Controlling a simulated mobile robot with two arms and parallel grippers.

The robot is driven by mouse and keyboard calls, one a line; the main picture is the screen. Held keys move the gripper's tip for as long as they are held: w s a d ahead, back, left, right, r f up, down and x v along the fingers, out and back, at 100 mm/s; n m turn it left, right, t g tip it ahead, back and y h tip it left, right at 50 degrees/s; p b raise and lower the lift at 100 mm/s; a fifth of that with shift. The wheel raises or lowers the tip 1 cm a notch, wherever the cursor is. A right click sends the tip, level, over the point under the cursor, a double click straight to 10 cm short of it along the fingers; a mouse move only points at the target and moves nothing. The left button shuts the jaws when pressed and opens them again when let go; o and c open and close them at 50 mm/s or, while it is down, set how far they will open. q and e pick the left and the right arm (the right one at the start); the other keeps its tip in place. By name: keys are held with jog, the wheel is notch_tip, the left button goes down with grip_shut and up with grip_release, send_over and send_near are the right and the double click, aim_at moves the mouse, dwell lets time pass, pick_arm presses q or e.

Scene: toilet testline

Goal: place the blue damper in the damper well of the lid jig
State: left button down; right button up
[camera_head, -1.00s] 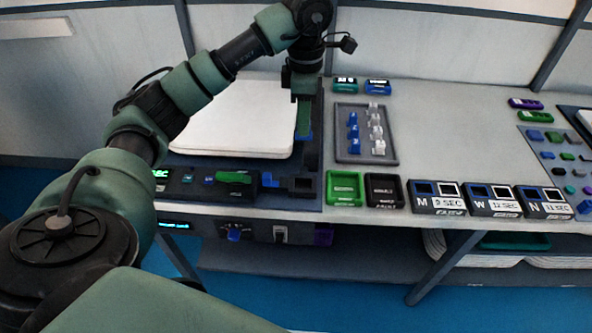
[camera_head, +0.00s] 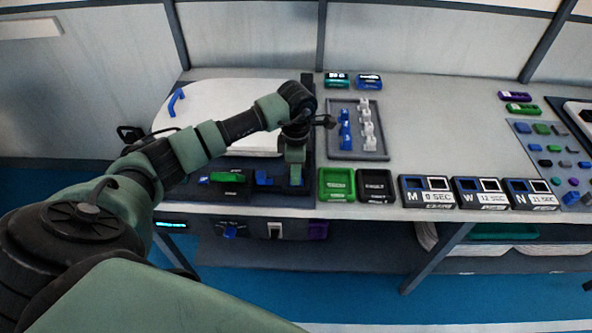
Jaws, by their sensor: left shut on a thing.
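My left gripper (camera_head: 295,180) points down at the front right of the dark lid jig (camera_head: 307,135). It is shut on a small blue piece, apparently the blue damper (camera_head: 296,182), mostly hidden by the fingers. The gripper is over the dark square socket at the jig's front right corner, which looks like the damper well. The fingers cover most of it, so I cannot tell whether the damper is inside or above it. The white lid (camera_head: 215,105) lies on the jig behind my arm. My right gripper is not in view.
A grey tray (camera_head: 375,155) holds blue and white dampers to the right. A green bin (camera_head: 337,184) and a black bin (camera_head: 376,185) stand close right of the jig. A green part (camera_head: 228,176) and blue parts lie along the jig's front. Labelled timer boxes (camera_head: 427,192) stand further right.

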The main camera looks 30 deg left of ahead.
pick_arm(q)
jog(key=shift+f, duration=0.35)
jog(key=shift+f, duration=0.2)
jog(key=c, duration=1.2)
grip_release()
jog(key=shift+r, duration=0.15)
jog(key=shift+r, duration=0.25)
jog(key=shift+r+b, duration=1.5)
jog(key=shift+r, duration=4.35)
